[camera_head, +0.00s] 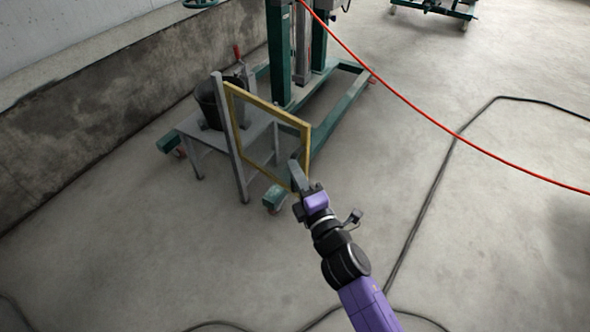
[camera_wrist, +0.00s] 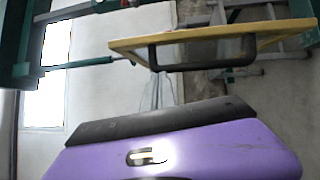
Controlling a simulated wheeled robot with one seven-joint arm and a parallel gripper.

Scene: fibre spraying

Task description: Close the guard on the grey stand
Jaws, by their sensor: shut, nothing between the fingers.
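The guard (camera_head: 268,106) is a yellow frame with a see-through panel, upright beside a grey post (camera_head: 229,140) at the front of the grey stand (camera_head: 190,128). Its free side reaches right, out past the stand. In the wrist view the guard's yellow frame (camera_wrist: 215,31) crosses the top, with a black bar handle (camera_wrist: 205,66) on it. My gripper (camera_head: 297,172) is shut and empty by the guard's lower right side; I cannot tell whether it touches. The wrist view shows its purple and black body (camera_wrist: 165,125) below the handle, with fingertips not clear.
A black bucket (camera_head: 210,105) stands on the stand. A green wheeled frame (camera_head: 345,100) is behind the guard. An orange hose (camera_head: 430,118) and a black cable (camera_head: 430,200) run on the right. The floor in front is mostly clear; a wall is at left.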

